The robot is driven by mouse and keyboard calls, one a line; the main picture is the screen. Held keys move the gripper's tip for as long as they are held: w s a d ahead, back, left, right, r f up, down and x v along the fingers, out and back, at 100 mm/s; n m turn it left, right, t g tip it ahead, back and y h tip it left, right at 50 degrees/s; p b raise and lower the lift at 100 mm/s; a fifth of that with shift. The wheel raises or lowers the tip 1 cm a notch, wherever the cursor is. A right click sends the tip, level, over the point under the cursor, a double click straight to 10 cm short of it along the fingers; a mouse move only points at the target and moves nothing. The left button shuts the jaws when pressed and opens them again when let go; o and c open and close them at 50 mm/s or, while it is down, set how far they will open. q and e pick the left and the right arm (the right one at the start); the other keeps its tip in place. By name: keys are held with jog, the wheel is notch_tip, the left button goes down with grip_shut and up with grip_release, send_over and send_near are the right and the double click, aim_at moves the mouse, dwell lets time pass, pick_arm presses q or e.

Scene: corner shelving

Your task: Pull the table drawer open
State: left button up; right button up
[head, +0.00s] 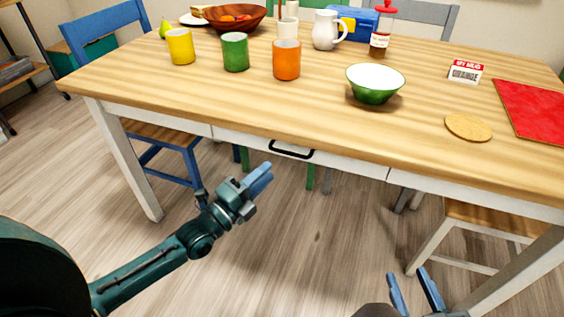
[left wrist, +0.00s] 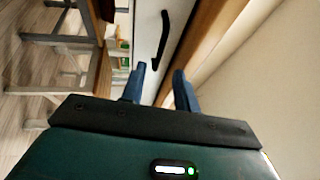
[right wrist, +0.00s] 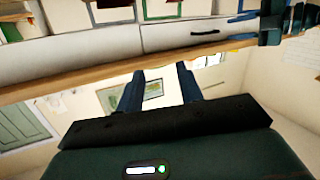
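The table drawer (head: 350,167) is a white front under the wooden table top. It looks closed, with its face in line with the table frame. Its black bar handle (head: 291,151) also shows in the left wrist view (left wrist: 164,36). My left gripper (head: 262,177) is below and left of the handle in the head view, apart from it. Its blue fingers (left wrist: 157,85) are spread with nothing between them. My right gripper (head: 414,290) is low at the bottom of the head view, away from the drawer. Its blue fingers (right wrist: 158,88) are apart and empty.
The table top (head: 200,85) holds several mugs, a green bowl (head: 375,84), a white pitcher (head: 326,30) and a red mat (head: 535,108). A blue chair (head: 160,140) stands at the left, and a wooden-seated chair (head: 485,220) at the right. The floor before the drawer is clear.

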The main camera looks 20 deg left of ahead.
pick_arm(q)
jog(key=b+x, duration=0.1)
jog(key=x, duration=0.5)
jog(key=shift+w, duration=0.15)
jog(key=shift+d, duration=0.1)
grip_shut()
dwell(0.3)
